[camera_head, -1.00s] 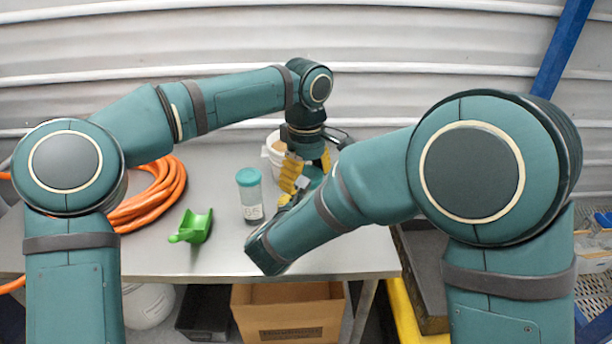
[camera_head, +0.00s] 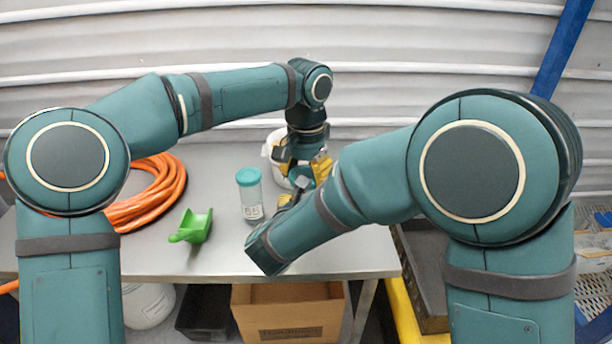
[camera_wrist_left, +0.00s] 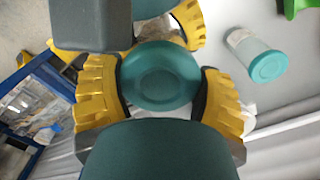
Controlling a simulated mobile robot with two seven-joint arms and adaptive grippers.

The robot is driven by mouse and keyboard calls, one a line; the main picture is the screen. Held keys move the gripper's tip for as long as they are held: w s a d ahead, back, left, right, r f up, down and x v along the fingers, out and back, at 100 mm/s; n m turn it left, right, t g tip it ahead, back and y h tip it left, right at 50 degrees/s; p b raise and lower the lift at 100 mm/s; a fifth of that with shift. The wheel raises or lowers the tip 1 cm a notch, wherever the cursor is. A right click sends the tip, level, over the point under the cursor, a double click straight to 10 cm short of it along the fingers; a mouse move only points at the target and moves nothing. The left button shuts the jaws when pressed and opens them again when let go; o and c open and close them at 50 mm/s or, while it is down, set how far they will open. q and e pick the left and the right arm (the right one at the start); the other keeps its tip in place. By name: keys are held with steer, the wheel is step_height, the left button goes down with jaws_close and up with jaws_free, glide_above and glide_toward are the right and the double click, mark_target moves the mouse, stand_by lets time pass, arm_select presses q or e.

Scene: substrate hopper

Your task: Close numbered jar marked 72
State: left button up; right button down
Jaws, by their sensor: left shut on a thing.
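A teal lid (camera_wrist_left: 160,75) sits between the two yellow fingers of my left gripper (camera_wrist_left: 162,100) in the left wrist view. My left gripper (camera_head: 303,170) points straight down over the table in the head view and is shut on this lid. The jar body under it is mostly hidden, and no number on it can be read. My right gripper (camera_head: 286,200) is low beside it, mostly behind my right forearm. Yellow fingers of my right gripper also show beyond the lid in the left wrist view; their grip on the jar is hidden.
Another teal-lidded clear jar (camera_head: 250,195) with a white label stands to the left. A green scoop (camera_head: 194,226) and a coiled orange hose (camera_head: 150,200) lie further left. A white bucket (camera_head: 272,150) stands behind my left gripper. The steel table (camera_head: 225,260) is clear in front.

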arm_select(q)
steer(key=shift+r+m, duration=0.1)
steer(key=shift+m, duration=1)
steer(key=o, duration=1.3)
steer(key=shift+r, duration=2.2)
steer(key=n, duration=0.2)
steer(key=r+n, duration=0.1)
steer(key=n, duration=0.5)
steer(key=shift+r, duration=0.35)
steer(key=n, duration=0.2)
steer(key=r+n, duration=0.1)
steer(key=n, duration=0.4)
steer(key=shift+r, duration=0.35)
